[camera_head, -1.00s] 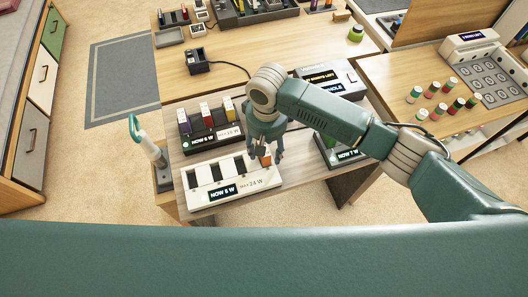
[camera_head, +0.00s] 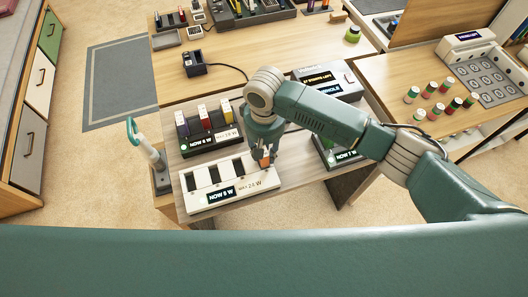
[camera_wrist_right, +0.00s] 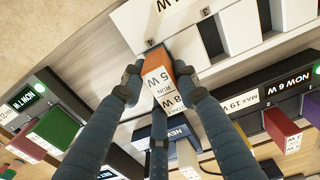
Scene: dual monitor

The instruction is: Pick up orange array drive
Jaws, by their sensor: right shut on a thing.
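The orange array drive (camera_head: 265,161) is at the right end of the white array (camera_head: 208,201) on the near table. In the right wrist view the drive (camera_wrist_right: 158,72) shows a white label reading 5 W RUN. My right gripper (camera_head: 263,158) reaches down over it. In the right wrist view the gripper's fingers (camera_wrist_right: 162,80) are shut on the drive's two sides. The drive is at the white array's end slot; I cannot tell whether it is seated or lifted slightly. The array's other slots look dark and empty. My left gripper is not in view.
Behind the white array stands a black array (camera_head: 214,143) with several coloured drives. Another black array (camera_head: 345,156) is to the right, partly behind my arm. A console (camera_head: 330,83) stands behind. A post with a teal loop (camera_head: 150,150) is at the left.

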